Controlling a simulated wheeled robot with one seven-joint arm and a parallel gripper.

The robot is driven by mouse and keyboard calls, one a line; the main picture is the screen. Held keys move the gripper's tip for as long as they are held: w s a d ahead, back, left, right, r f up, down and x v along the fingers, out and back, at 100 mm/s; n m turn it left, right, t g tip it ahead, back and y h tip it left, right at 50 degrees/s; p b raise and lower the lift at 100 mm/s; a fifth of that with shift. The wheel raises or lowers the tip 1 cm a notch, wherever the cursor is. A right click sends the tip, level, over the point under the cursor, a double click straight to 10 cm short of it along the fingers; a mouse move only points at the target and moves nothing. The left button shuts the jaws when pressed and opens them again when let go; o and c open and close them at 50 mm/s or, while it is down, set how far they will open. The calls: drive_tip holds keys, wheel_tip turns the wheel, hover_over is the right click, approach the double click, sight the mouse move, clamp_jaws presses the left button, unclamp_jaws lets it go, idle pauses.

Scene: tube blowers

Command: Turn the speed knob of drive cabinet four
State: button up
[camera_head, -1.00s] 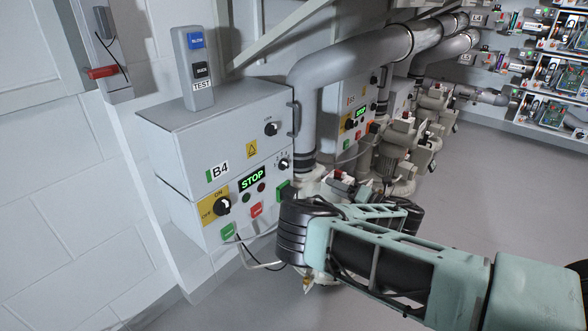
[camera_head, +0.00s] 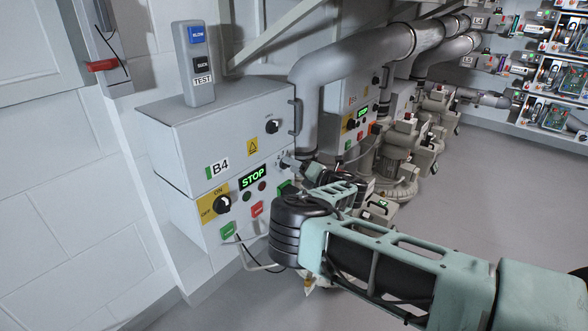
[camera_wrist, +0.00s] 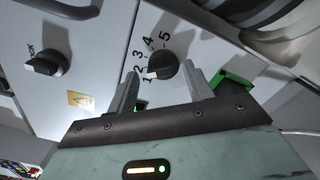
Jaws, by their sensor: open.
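Drive cabinet B4 (camera_head: 180,130) is a grey box on the wall with a green STOP display (camera_head: 253,178). Its speed knob (camera_wrist: 163,66) is a round black dial with a 1 to 5 scale. The knob's white mark points left, close to 1 and 2. My gripper (camera_wrist: 163,76) is open, with one finger on each side of the knob in the wrist view. Whether the fingers touch the knob or stop short of it, I cannot tell.
A second black knob (camera_wrist: 44,62) sits on the upper panel near a yellow warning sign (camera_wrist: 81,99). The yellow ON/OFF switch (camera_head: 222,204) and green and red buttons are lower left. A grey pipe (camera_head: 350,62) and pumps stand right of the cabinet. A BLOW/SUCK test box (camera_head: 196,62) stands on top.

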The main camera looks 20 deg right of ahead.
drive_tip(key=shift+w+a, duration=0.1)
drive_tip(key=shift+w, duration=0.05)
drive_tip(key=c, duration=1)
drive_tip(key=shift+o, duration=0.2)
